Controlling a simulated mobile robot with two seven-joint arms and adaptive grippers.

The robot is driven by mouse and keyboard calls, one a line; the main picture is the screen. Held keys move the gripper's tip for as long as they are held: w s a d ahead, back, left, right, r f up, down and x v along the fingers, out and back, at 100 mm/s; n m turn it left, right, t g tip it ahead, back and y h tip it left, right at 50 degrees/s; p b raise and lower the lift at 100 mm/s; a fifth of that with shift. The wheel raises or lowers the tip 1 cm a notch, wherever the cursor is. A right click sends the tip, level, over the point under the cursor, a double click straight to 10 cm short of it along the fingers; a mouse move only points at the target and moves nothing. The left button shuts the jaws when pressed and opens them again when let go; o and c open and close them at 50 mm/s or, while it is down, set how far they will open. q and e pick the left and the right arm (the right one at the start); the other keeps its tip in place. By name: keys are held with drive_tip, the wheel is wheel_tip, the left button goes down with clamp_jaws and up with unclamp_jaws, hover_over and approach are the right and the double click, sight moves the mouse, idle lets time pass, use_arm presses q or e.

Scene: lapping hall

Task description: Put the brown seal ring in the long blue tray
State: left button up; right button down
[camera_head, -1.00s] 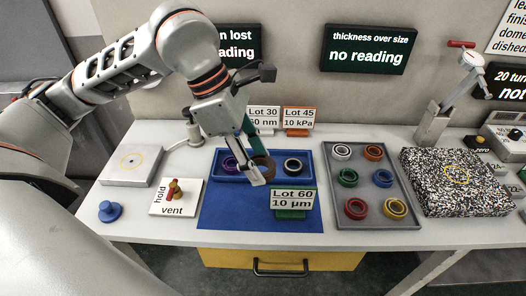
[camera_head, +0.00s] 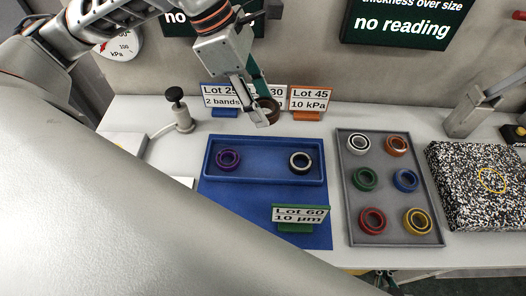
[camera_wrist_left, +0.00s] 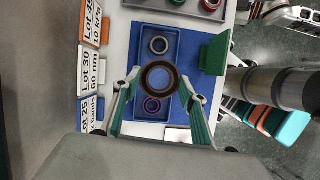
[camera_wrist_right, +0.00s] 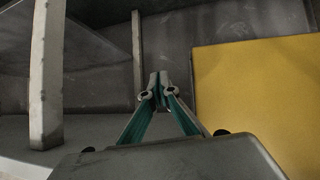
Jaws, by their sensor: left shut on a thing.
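My left gripper (camera_head: 262,118) is shut on the brown seal ring (camera_head: 270,104) and holds it in the air. In the head view the ring shows above the back edge of the long blue tray (camera_head: 262,167), in front of the lot signs. In the left wrist view the brown ring (camera_wrist_left: 160,65) is between the fingertips, over the tray's middle. The tray holds a purple ring (camera_head: 228,160) at its left and a black-and-white ring (camera_head: 301,162) at its right, with a bare gap between.
A grey tray (camera_head: 388,226) with several coloured rings stands to the right. The green Lot 60 sign (camera_head: 300,215) stands on the blue mat (camera_head: 235,225) before the tray. Lot 25, Lot 30 and Lot 45 (camera_head: 312,100) signs stand behind it. A speckled plate (camera_head: 490,190) is far right.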

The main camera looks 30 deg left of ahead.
sight(266, 164)
use_arm(q)
wheel_tip(266, 164, down, 19)
drive_tip(key=shift+s+r+b, duration=0.1)
drive_tip(key=shift+r+b, duration=0.05)
drive_tip(key=shift+b, duration=0.25)
drive_tip(key=o, duration=0.7)
drive_tip(key=shift+f, duration=0.2)
drive_tip(key=shift+o, duration=0.7)
drive_tip(key=shift+r, duration=0.1)
drive_tip(key=shift+a+r, duration=0.15)
drive_tip(key=shift+r, duration=0.35)
drive_tip(key=v, duration=1.1)
